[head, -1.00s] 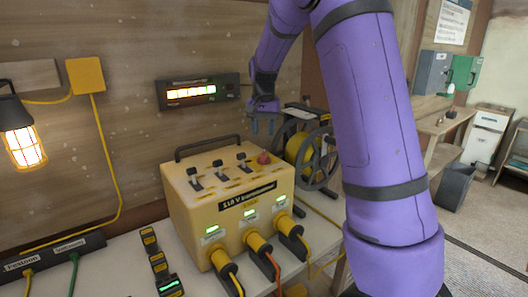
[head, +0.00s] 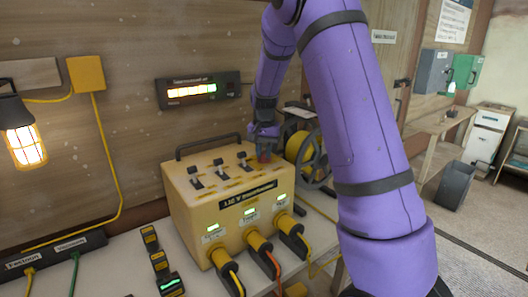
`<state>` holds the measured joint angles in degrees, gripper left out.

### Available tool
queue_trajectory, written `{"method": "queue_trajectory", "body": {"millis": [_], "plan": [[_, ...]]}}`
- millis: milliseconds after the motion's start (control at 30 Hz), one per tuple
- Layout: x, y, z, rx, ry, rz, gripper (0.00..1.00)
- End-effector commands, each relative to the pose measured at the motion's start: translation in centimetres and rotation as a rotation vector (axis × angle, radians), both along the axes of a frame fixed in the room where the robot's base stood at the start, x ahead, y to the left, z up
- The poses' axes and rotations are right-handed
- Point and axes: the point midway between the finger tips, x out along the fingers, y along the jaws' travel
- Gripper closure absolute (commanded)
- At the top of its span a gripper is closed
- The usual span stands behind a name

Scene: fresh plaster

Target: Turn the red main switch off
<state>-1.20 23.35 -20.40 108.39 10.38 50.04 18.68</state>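The yellow transformer box (head: 215,211) stands on the bench with a black carry handle. The red main switch (head: 267,158) is a round knob at the right end of its top face. My gripper (head: 264,154) points down at the knob, with its fingertips at the knob's sides and partly hiding it. Whether the fingers touch or grip the knob is too small to tell. The three green lights (head: 250,212) on the front are lit.
Yellow plugs (head: 258,243) with cables hang from the box front. A cable reel (head: 302,148) stands close behind my gripper on the right. A lit bar display (head: 195,91) is on the wall, and a caged lamp (head: 25,135) glows at left.

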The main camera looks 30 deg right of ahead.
Motion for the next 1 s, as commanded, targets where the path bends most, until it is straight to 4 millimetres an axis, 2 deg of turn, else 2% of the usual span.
{"method": "queue_trajectory", "body": {"millis": [33, 67, 100, 567, 1000], "plan": [[0.0, 0.0, 0.01, 0.0, 0.0, 0.0, 0.91], [0.0, 0.0, 0.02, 0.0, 0.0, 0.0, 0.98], [0.0, 0.0, 0.02, 0.0, 0.0, 0.0, 1.0], [-0.05, -0.1, 0.06, 0.001, -0.001, 0.087, 1.0], [-0.16, -0.32, 0.09, 0.001, -0.001, 0.458, 1.0]]}}
